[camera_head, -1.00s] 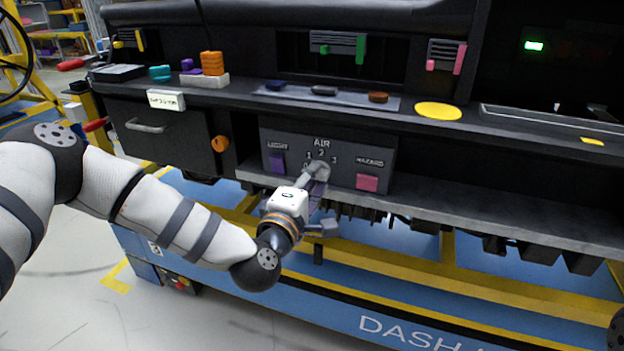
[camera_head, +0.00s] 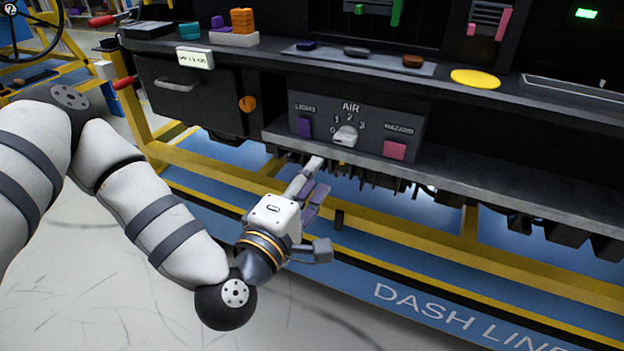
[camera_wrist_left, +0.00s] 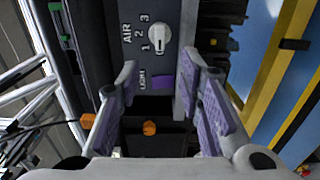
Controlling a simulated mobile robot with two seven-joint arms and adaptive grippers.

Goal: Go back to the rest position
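My left gripper (camera_head: 312,185) is in front of and below the dark control panel (camera_head: 317,104), apart from it. In the left wrist view its two purple-padded fingers (camera_wrist_left: 160,105) are spread with nothing held between them. The white AIR knob (camera_head: 345,136) on the panel is free of the gripper; it also shows in the left wrist view (camera_wrist_left: 156,38). The purple LIGHT button (camera_head: 304,127) is left of the knob and the pink HAZARD button (camera_head: 395,149) is right of it. My right gripper is not in view.
A grey ledge (camera_head: 480,186) runs below the panel, with yellow rails (camera_head: 400,235) of the blue stand under it. A drawer with a handle (camera_head: 177,85) and an orange knob (camera_head: 247,104) are at the left. Open floor lies at the lower left.

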